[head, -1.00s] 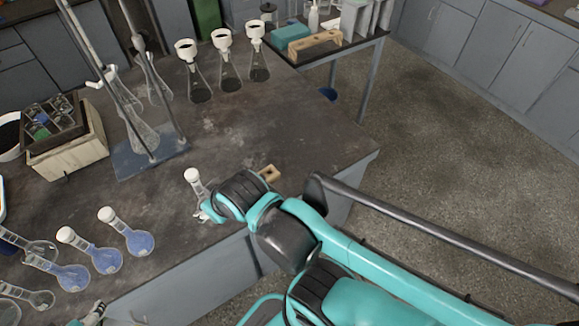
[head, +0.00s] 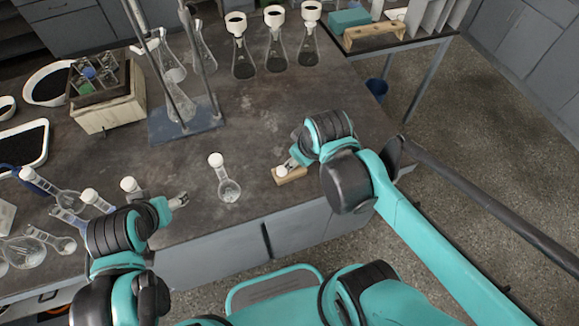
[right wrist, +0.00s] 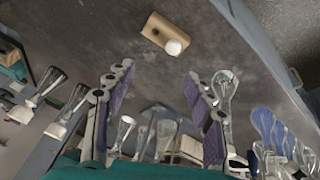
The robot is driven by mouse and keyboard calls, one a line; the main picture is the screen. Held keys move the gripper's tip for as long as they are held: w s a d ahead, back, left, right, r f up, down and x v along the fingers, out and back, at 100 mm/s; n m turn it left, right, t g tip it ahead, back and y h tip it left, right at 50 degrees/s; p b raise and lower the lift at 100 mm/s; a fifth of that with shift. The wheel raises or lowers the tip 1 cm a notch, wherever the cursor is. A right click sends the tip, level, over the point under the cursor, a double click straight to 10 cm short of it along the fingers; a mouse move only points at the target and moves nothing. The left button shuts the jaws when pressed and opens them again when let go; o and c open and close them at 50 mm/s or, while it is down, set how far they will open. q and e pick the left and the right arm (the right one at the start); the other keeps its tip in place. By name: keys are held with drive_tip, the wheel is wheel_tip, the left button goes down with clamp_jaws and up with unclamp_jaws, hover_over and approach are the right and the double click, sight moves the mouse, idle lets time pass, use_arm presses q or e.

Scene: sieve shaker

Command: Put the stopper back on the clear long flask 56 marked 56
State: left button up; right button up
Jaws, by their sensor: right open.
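A white stopper (head: 282,171) rests on a small wooden block (head: 292,178) near the front edge of the bench. The right wrist view shows this stopper (right wrist: 174,47) at one end of the block (right wrist: 160,33), beyond my fingertips. My right gripper (head: 291,162) is open just above the stopper; its fingers (right wrist: 160,78) hold nothing. A clear round flask with a long neck (head: 229,188) stands left of the block, with a white top on its neck. I cannot read its marking. My left gripper (head: 181,201) is left of that flask; its jaws are too small to judge.
Several flasks, some with blue liquid, crowd the left, near one clear flask (head: 63,244). A stand with a blue base (head: 190,128) and three conical flasks with white funnels (head: 277,52) stand behind. The bench between them is clear.

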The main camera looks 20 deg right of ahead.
drive_tip(key=w+n, duration=0.2)
drive_tip(key=n+g+p, duration=0.4)
drive_tip(key=n+g, duration=0.1)
drive_tip(key=n, duration=0.5)
hover_over(282, 169)
wheel_tip(282, 169, down, 8)
drive_tip(key=shift+r, duration=0.25)
drive_tip(key=shift+s+f, duration=0.1)
drive_tip(key=shift+f+b, duration=0.45)
drive_tip(key=shift+f, duration=0.8)
wheel_tip(282, 169, down, 5)
drive_tip(key=shift+f+b, duration=0.2)
drive_tip(key=shift+b, duration=1)
